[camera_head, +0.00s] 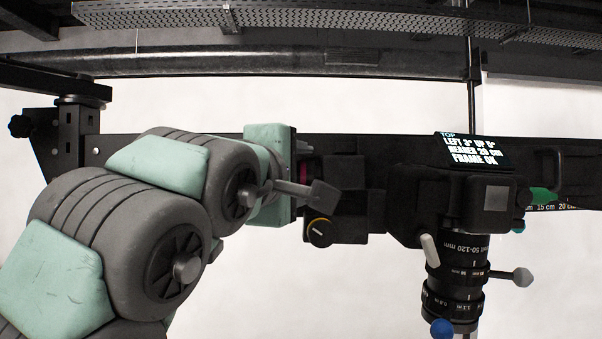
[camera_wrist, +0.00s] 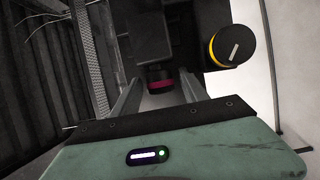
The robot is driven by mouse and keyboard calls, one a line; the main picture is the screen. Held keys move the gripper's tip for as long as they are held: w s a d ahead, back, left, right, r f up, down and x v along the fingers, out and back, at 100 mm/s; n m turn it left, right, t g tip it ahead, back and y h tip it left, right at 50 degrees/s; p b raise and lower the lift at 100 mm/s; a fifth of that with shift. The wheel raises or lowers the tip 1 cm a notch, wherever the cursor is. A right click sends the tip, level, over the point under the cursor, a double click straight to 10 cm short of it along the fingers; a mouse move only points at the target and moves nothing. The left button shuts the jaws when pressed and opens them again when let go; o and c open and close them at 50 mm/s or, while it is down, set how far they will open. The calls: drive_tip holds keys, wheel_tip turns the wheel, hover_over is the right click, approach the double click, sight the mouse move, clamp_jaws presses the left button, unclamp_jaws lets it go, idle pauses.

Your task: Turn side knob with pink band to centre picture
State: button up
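The side knob with the pink band (camera_wrist: 160,82) is dark and round, and in the wrist view it sits between the two fingers of my gripper (camera_wrist: 158,90). A gap shows on each side of it, so the fingers look open around it and apart from it. In the head view only a sliver of the pink band (camera_head: 304,168) shows beside my green wrist; the rest is hidden. The camera's small screen (camera_head: 472,150) shows lines that seem to read "LEFT 3° UP 5°", "NEARER 20 cm" and "FRAME OK".
A knob with a yellow band (camera_head: 319,232) is close by, below the pink-banded one; it also shows in the wrist view (camera_wrist: 232,47). A black rail (camera_head: 115,150) runs behind.

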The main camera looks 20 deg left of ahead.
clamp_jaws()
idle(0.3)
drive_tip(key=shift+d+t, duration=0.15)
drive_tip(key=shift+t, duration=0.15)
drive_tip(key=shift+f+t, duration=0.1)
drive_tip(key=shift+t, duration=0.2)
drive_tip(key=shift+w+f+m+t, duration=0.1)
drive_tip(key=shift+f+m+t, duration=0.2)
drive_tip(key=shift+m+t, duration=0.5)
drive_tip(key=t, duration=0.1)
drive_tip(key=m+t+h+b, duration=0.1)
drive_tip(key=shift+a+f+t+b, duration=0.1)
drive_tip(key=shift+a+t+b, duration=0.1)
drive_tip(key=shift+t+b, duration=0.1)
drive_tip(key=shift+m+t+h+b, duration=0.35)
drive_tip(key=shift+m+t+h, duration=0.05)
drive_tip(key=shift+m+t, duration=0.2)
drive_tip(key=shift+h, duration=0.3)
